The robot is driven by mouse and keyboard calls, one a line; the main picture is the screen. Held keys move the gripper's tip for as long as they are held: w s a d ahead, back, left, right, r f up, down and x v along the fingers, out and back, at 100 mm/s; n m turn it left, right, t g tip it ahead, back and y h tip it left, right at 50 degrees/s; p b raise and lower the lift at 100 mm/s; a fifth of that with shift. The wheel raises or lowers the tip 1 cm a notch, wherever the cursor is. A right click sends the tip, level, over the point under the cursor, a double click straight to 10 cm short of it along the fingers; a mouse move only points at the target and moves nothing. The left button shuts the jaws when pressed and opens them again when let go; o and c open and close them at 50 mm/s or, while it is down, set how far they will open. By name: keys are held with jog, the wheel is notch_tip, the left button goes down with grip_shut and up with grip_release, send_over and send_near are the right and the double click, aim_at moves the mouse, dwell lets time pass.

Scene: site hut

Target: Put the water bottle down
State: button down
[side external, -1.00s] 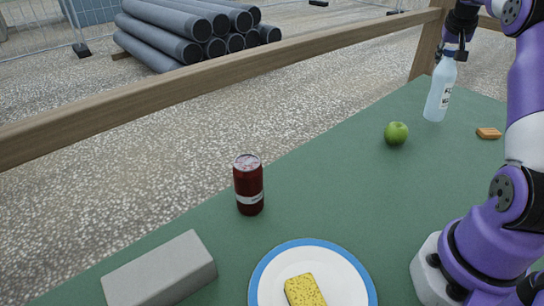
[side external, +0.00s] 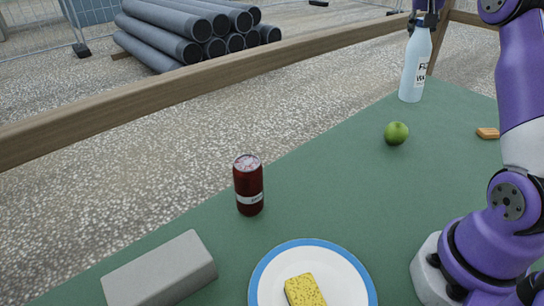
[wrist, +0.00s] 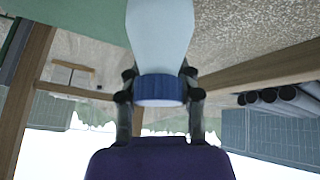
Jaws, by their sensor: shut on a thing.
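The bottle's base appears close to the table's far edge and looks raised above the top, though the gap is hard to judge.
A dark red can (side external: 249,186), a grey block (side external: 160,272) and a blue-rimmed plate (side external: 262,268) with a yellow sponge (side external: 305,291) are nearer the camera. The middle of the table (side external: 340,195) is clear. A wooden rail (side external: 250,62) runs behind.

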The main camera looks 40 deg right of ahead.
jog(key=shift+w+a+r, duration=0.15)
jog(key=shift+w+a, duration=0.05)
jog(key=shift+a, duration=0.15)
jog(key=w+a+f+t, duration=0.1)
jog(key=w+a+f, duration=0.1)
jog(key=a, duration=1.2)
jog(key=w+a+f, duration=0.1)
jog(key=w+a, duration=0.1)
jog(key=a, duration=1.3)
notch_tip(320, 180, down, 7)
jog(key=shift+w+f+y, duration=0.15)
jog(key=shift+y, duration=0.15)
jog(key=shift+f, duration=0.1)
jog(key=c, duration=0.5)
grip_release()
